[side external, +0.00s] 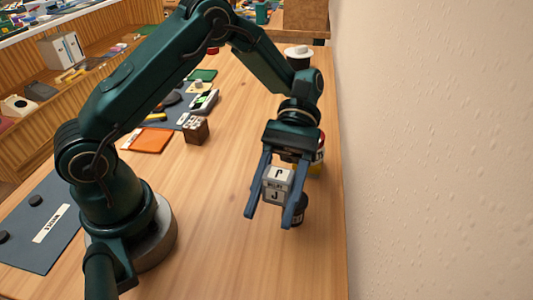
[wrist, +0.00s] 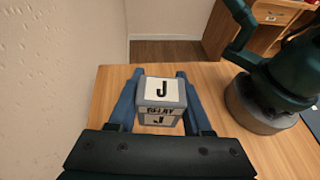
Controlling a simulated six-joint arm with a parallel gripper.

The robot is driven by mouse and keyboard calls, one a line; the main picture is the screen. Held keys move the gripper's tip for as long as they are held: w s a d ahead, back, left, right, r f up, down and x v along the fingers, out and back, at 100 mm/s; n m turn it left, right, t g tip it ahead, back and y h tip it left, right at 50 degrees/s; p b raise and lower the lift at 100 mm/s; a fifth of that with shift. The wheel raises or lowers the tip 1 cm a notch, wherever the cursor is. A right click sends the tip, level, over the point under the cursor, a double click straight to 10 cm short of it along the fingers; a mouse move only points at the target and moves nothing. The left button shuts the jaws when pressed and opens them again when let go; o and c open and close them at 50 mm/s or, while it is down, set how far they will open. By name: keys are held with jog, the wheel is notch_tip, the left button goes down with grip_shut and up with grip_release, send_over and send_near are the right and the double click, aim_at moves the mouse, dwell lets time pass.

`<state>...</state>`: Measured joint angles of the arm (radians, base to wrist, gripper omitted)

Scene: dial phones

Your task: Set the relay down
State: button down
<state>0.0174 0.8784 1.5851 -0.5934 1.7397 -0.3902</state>
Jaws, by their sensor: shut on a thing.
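The relay (side external: 277,184) is a small pale grey block with white faces lettered "P" and "J" in the side external view. In the wrist view the relay (wrist: 160,92) shows a "J" on top and a "RELAY" label on its near side. My gripper (side external: 268,212) is shut on it, one blue finger along each side. In the wrist view my gripper (wrist: 158,78) also flanks the block. The fingers point down toward the wooden table (side external: 225,230). I cannot tell whether the block's underside touches the table.
A dark small jar (side external: 299,208) stands close behind the right finger, and a red-and-yellow jar (side external: 318,158) behind my wrist. A brown lettered cube (side external: 196,129), an orange mat (side external: 147,139) and a dark labelled mat (side external: 38,255) lie left. A wall (side external: 430,150) borders the right. The front table is clear.

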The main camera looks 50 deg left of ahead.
jog(key=shift+n+t+h, duration=0.7)
jog(key=shift+n+h, duration=0.1)
jog(key=shift+n, duration=0.1)
jog(key=d+f, duration=0.2)
jog(key=d, duration=0.2)
jog(key=s+d+f, duration=0.1)
jog(key=d+f, duration=0.1)
jog(key=d, duration=0.2)
jog(key=s+d+f, duration=0.1)
jog(key=d+f, duration=0.1)
jog(key=d, duration=0.1)
jog(key=shift+d, duration=0.4)
jog(key=shift+s+d+f, duration=0.1)
jog(key=shift+f, duration=1.95)
jog(key=shift+c, duration=1.7)
grip_release()
jog(key=shift+f, duration=0.1)
